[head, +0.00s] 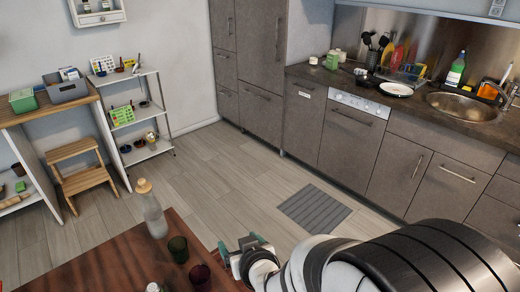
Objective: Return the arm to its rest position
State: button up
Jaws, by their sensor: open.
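My arm comes in from the bottom right of the head view and reaches left. My gripper (232,256) is at the lower middle, by the right edge of the brown wooden table (110,262). Its fingers point left and nothing shows between them. The gripper is small in the view and partly hidden behind my own wrist.
A glass bottle (152,208), a green glass (178,249) and a dark red glass (200,276) stand on the table close to my gripper. Grey kitchen cabinets (345,145) line the back right. The floor around the grey mat (314,209) is clear.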

jog(key=s+d+r+m+g+h, duration=0.1)
jog(key=s+d+r+m+h, duration=0.15)
jog(key=d+r, duration=0.3)
jog(key=s+d+r+m+h, duration=0.1)
jog(key=s+d+r+m, duration=0.25)
jog(key=d, duration=0.25)
jog(key=s+d+r+m+g, duration=0.2)
jog(key=s+r+m, duration=0.15)
jog(key=s, duration=0.65)
jog(key=s+f+g, duration=0.7)
jog(key=s, duration=0.3)
jog(key=shift+s+f+m, duration=0.15)
jog(key=shift+f+m, duration=0.25)
jog(key=shift+m, duration=0.05)
